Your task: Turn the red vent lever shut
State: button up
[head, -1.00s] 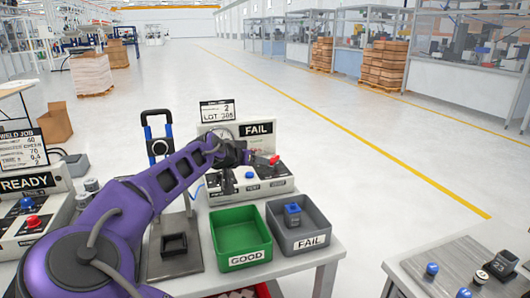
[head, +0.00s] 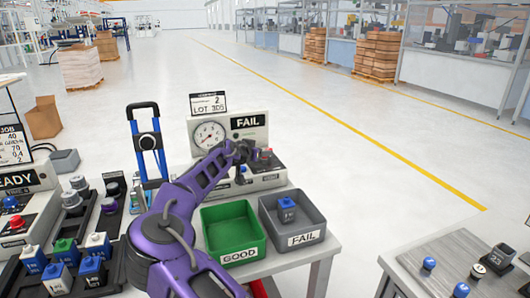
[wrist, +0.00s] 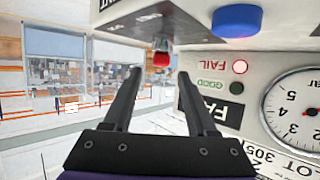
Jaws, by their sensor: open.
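The red vent lever (head: 266,153) is at the right end of the grey test station (head: 262,181), partly hidden by my gripper (head: 250,152) in the head view. In the wrist view the lever's red tip (wrist: 161,59) shows on a metal stem, in line with the gap between my fingertips (wrist: 160,73). My gripper is open, with one finger on each side of that line. I cannot tell if either finger touches the lever. The station's dial (head: 209,136) and FAIL sign (head: 248,122) stand behind; the red FAIL lamp (wrist: 239,67) is lit.
A blue button (wrist: 237,20) sits close to the lever. A green GOOD bin (head: 230,248) and a grey FAIL bin (head: 293,241), holding a blue-topped part (head: 287,208), stand in front of the station.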

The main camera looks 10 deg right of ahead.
jog(key=shift+x, duration=2.05)
grip_shut()
